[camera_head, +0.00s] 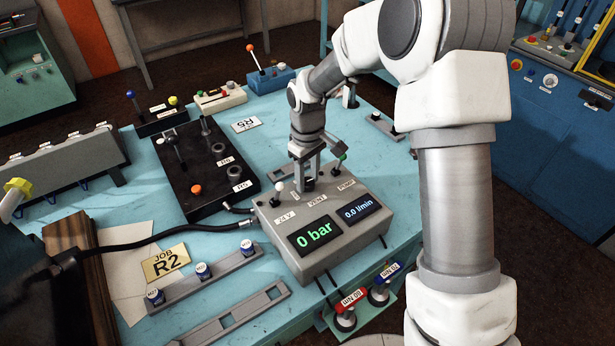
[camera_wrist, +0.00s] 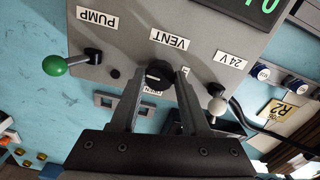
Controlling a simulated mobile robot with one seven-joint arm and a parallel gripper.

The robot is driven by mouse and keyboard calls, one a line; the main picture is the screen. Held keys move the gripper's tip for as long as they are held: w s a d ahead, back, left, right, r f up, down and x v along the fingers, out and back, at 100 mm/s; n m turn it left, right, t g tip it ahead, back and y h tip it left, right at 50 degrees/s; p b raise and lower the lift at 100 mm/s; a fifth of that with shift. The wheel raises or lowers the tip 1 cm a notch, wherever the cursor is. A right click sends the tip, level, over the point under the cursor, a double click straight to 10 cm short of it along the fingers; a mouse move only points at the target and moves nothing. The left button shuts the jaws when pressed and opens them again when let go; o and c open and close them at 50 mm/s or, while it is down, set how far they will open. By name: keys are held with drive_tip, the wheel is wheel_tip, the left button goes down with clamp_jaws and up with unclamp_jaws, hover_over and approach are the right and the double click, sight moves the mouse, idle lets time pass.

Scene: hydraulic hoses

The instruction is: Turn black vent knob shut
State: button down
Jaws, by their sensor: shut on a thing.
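The grey control box (camera_head: 276,217) stands on the light blue table, with displays reading "0 bar" and "0.0 l/min". My gripper (camera_head: 308,185) reaches down from above onto the back part of its top panel. In the wrist view the black vent knob (camera_wrist: 157,75), beside the VENT label (camera_wrist: 169,39), sits between the two fingertips of my gripper (camera_wrist: 158,82), which is shut on it. A small label below the knob is partly hidden by a finger. In the head view the fingers mostly hide the knob.
The green-tipped pump lever (camera_wrist: 55,66) and the white-tipped 24 V lever (camera_wrist: 217,104) stand on either side of the knob. A black hose panel (camera_head: 190,170) lies left of the box. A grey rail with blue-and-white caps (camera_head: 203,270) lies in front.

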sight(308, 182)
drive_tip(key=shift+r+n, duration=0.1)
drive_tip(key=shift+n, duration=0.3)
drive_tip(key=shift+c, duration=1.9)
unclamp_jaws()
wheel_tip(308, 182, up, 17)
drive_tip(key=shift+r, duration=0.15)
drive_tip(key=shift+r, duration=0.1)
